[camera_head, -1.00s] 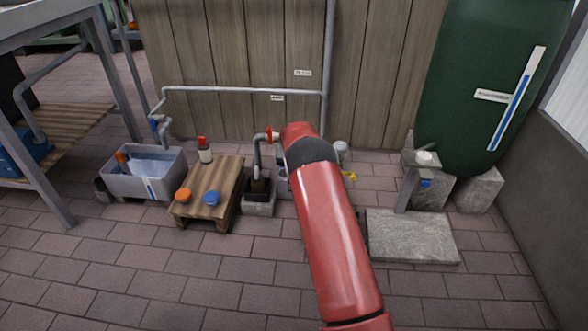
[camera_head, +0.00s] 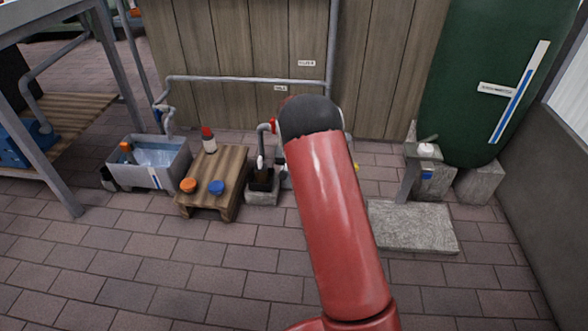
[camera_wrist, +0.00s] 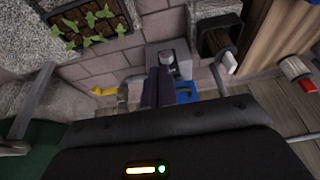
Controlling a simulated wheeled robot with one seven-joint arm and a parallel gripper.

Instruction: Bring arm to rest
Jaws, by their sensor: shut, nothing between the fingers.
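My red arm (camera_head: 335,220) reaches forward over the paved floor in the head view, its black joint (camera_head: 310,117) in front of the plank wall. My gripper (camera_wrist: 158,75) shows in the wrist view as two dark fingers lying together, shut and empty. Its fingers point toward a grey block with a metal knob and a blue part behind it. In the head view the gripper is hidden behind the arm.
A low wooden table (camera_head: 229,172) with a red-capped bottle (camera_head: 208,140) and orange and blue lids stands left. Beside it is a grey wash tub (camera_head: 150,178). A stone slab (camera_head: 412,236) and green tank (camera_head: 485,90) are right. A seedling tray (camera_wrist: 90,22) shows in the wrist view. Front floor is clear.

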